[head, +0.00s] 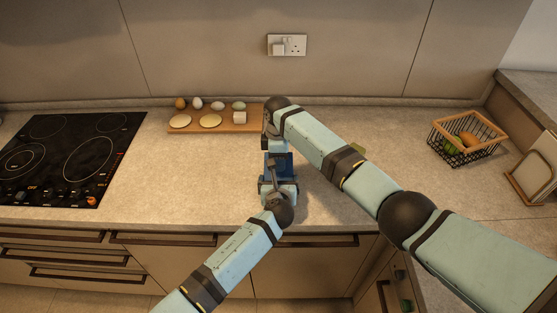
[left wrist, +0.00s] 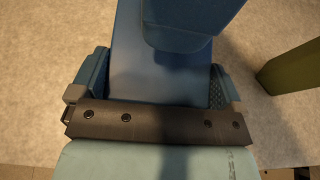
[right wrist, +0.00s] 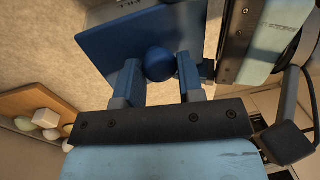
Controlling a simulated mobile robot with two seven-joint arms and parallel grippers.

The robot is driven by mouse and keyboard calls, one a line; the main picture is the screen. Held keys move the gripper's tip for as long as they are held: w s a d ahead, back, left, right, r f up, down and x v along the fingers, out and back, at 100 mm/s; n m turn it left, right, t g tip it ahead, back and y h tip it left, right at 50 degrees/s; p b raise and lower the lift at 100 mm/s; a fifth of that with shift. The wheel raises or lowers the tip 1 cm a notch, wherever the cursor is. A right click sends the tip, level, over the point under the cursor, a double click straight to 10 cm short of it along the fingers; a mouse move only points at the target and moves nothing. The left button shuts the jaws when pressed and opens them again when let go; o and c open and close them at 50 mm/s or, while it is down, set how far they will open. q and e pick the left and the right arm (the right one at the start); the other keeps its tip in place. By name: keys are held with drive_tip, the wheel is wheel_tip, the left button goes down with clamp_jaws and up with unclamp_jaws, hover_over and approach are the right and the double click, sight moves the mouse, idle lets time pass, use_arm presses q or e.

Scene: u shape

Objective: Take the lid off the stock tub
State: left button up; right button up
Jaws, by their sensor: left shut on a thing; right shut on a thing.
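The blue stock tub (head: 278,162) stands on the worktop, partly hidden by my arms. My left gripper (head: 278,184) is shut on the tub from the front; in the left wrist view its fingers (left wrist: 154,88) flank a blue wall. My right gripper (head: 271,143) comes over from behind, and in the right wrist view its fingers (right wrist: 159,80) are shut on the round blue knob of the lid (right wrist: 158,63). A flat blue panel (right wrist: 100,45) lies beyond the knob. I cannot tell whether lid and tub are touching.
A wooden board (head: 245,127) with eggs and pale round pieces lies behind the tub. A black hob (head: 75,155) is at left, a wire basket (head: 468,138) at right. A green object (left wrist: 295,65) stands beside the tub. The worktop left of the tub is clear.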

use_arm(q)
drive_tip(key=shift+s+a+f, duration=0.15)
drive_tip(key=shift+s+f, duration=0.05)
drive_tip(key=shift+f, duration=0.35)
use_arm(e)
drive_tip(key=shift+w+a+r+t, duration=0.1)
drive_tip(key=shift+r+t, duration=0.4)
drive_tip(key=shift+r, duration=0.45)
clamp_jaws()
use_arm(q)
drive_tip(key=shift+r, duration=0.15)
use_arm(e)
drive_tip(key=shift+f, duration=0.1)
use_arm(q)
drive_tip(key=shift+r, duration=0.1)
use_arm(e)
drive_tip(key=shift+c, duration=0.5)
unclamp_jaws()
drive_tip(key=shift+s+f, duration=0.1)
drive_tip(key=shift+s, duration=0.1)
use_arm(q)
drive_tip(key=shift+w+r, duration=0.1)
use_arm(e)
drive_tip(key=o, duration=0.5)
drive_tip(key=shift+f, duration=0.1)
drive_tip(key=shift+c, duration=0.2)
wheel_tip(320, 180, up, 8)
use_arm(q)
drive_tip(key=o, duration=0.9)
drive_tip(key=shift+r, duration=0.1)
